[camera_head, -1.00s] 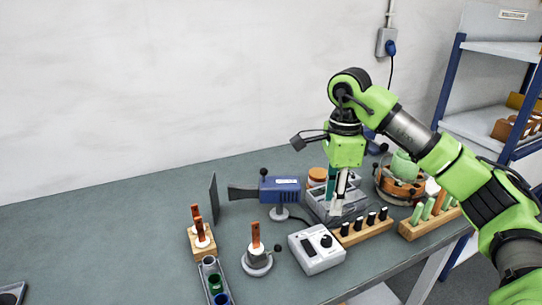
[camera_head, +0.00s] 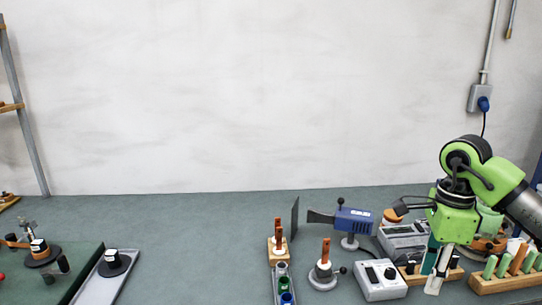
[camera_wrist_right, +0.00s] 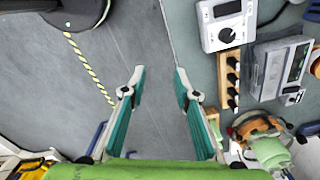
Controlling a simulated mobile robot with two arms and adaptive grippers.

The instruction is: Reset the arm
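My right arm is green and comes in from the right in the head view. Its gripper (camera_head: 437,268) hangs pointing down over the front right of the bench, by the wooden rack with black-topped pieces (camera_head: 452,272). In the right wrist view the gripper (camera_wrist_right: 160,88) has its two teal-padded fingers spread wide apart with nothing between them. Below it there I see the bench edge and the grey floor. My left gripper is not in view.
The grey bench (camera_head: 200,225) has free room left of centre. A white box with a knob (camera_head: 380,280), a blue device (camera_head: 354,220), a copper strip on a round stand (camera_head: 324,274) and a tray of coloured cups (camera_head: 284,284) stand near the right arm.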

